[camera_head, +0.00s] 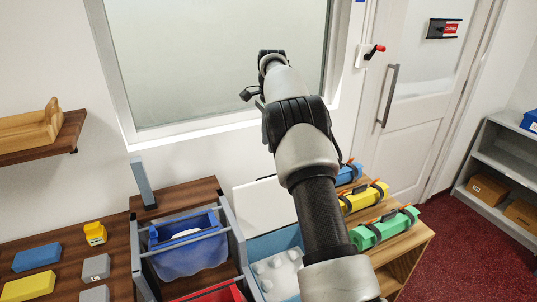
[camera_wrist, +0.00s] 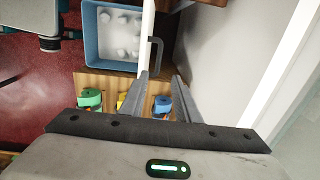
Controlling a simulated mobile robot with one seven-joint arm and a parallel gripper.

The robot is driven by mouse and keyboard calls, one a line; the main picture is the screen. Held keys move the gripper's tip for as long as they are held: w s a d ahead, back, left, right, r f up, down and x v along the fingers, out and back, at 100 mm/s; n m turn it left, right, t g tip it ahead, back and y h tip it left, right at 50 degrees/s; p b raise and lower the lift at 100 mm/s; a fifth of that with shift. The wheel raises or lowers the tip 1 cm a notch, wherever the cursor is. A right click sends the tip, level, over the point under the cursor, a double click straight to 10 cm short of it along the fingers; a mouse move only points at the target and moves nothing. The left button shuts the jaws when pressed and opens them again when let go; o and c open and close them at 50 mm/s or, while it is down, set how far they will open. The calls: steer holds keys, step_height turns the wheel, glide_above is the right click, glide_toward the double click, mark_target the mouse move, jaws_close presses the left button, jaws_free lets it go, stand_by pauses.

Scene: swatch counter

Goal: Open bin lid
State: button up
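The bin (camera_head: 285,243) is blue-grey, and white lumpy pieces lie in it. It also shows at the top of the wrist view (camera_wrist: 88,58). Its white lid (camera_head: 262,207) stands up at the bin's back edge in the head view. In the wrist view the lid (camera_wrist: 147,30) is seen nearly edge-on, with a dark handle (camera_wrist: 157,52) on its outer face. My gripper (camera_wrist: 161,77) is open, its two grey fingers apart near the handle's end. Nothing shows clasped between them. In the head view my arm covers part of the bin, and my fingertips cannot be made out.
Blue, yellow and green (camera_head: 385,229) rolled cases lie on the wooden counter right of the bin. A blue tub (camera_head: 188,258) in a grey frame stands to its left, with a red one (camera_head: 215,293) in front. A window and wall rise behind. Red floor is clear at right.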

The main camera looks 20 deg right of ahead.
steer(key=shift+s+r, duration=0.1)
steer(key=shift+r, duration=1)
steer(key=shift+r, duration=0.1)
steer(key=s+a+r+n+t, duration=0.1)
steer(key=s+a+r+n, duration=0.15)
steer(key=s+r, duration=0.55)
steer(key=s+a+r+n+t, duration=0.15)
steer(key=s+r+n, duration=0.25)
steer(key=s+r, duration=0.4)
steer(key=s+a+r+n, duration=0.1)
steer(key=s+a+n, duration=0.25)
steer(key=s, duration=0.85)
steer(key=s+a+f+n+t, duration=0.1)
steer(key=s+f+n, duration=0.2)
steer(key=s, duration=0.4)
steer(key=s+a+f+n+t, duration=0.1)
steer(key=s+f+n, duration=0.2)
steer(key=s, duration=0.5)
steer(key=shift+f, duration=0.85)
steer(key=shift+s, duration=0.1)
